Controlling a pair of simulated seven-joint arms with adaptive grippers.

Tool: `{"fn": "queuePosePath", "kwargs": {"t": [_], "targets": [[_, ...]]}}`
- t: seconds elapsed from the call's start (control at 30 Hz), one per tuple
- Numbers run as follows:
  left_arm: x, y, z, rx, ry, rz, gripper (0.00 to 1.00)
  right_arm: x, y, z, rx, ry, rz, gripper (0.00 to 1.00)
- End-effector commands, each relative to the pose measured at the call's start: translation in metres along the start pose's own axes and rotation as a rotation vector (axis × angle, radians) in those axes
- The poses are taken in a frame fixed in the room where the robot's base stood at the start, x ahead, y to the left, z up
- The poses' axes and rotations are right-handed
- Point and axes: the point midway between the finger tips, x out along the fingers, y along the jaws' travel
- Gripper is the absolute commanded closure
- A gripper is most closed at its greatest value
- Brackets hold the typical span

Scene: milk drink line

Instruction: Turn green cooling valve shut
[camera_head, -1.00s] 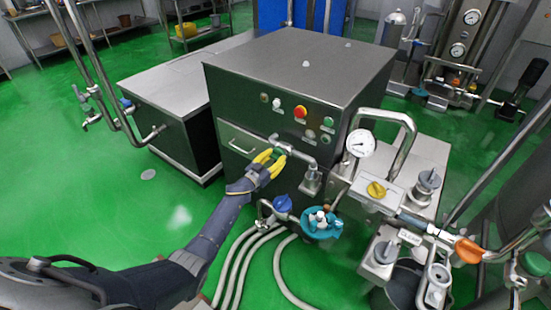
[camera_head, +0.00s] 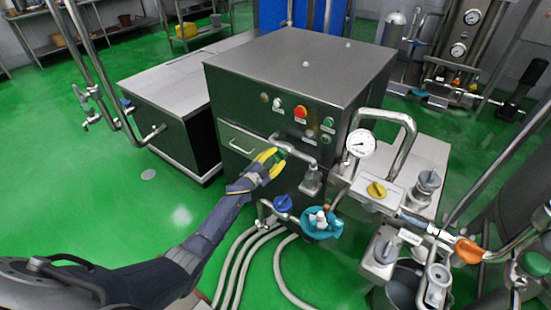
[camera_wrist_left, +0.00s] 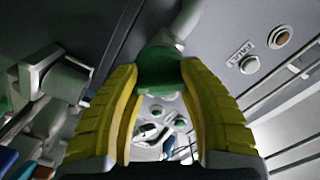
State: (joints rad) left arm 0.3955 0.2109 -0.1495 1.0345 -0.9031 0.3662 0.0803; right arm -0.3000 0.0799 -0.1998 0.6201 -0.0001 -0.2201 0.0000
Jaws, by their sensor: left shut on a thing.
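The green cooling valve handle (camera_wrist_left: 160,72) is on a pipe at the front of the steel machine. It sits between the yellow fingers of my left gripper (camera_wrist_left: 160,105) in the left wrist view. In the head view my left gripper (camera_head: 272,161) is at the front face of the machine, shut on the green handle, which is mostly hidden by the fingers. My right gripper is not in view.
The steel cabinet (camera_head: 290,62) carries a red button (camera_head: 300,112) and other buttons above the valve. A pressure gauge (camera_head: 361,143), a yellow valve (camera_head: 377,189) and a blue valve (camera_head: 283,203) stand to the right and below. Hoses (camera_head: 240,262) lie on the green floor.

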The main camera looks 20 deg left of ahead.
Motion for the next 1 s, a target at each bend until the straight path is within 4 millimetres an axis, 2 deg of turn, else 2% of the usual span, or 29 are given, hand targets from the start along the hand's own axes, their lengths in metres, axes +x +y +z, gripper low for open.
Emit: {"fn": "queuePosePath", "kwargs": {"t": [0.5, 1.0], "targets": [[0.0032, -0.0034, -0.0039, 0.461, 0.004, -0.006, 0.89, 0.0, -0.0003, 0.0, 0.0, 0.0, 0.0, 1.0], [0.0035, -0.0038, -0.0044, 0.692, 0.004, -0.008, 0.88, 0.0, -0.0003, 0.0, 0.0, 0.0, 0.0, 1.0]]}}
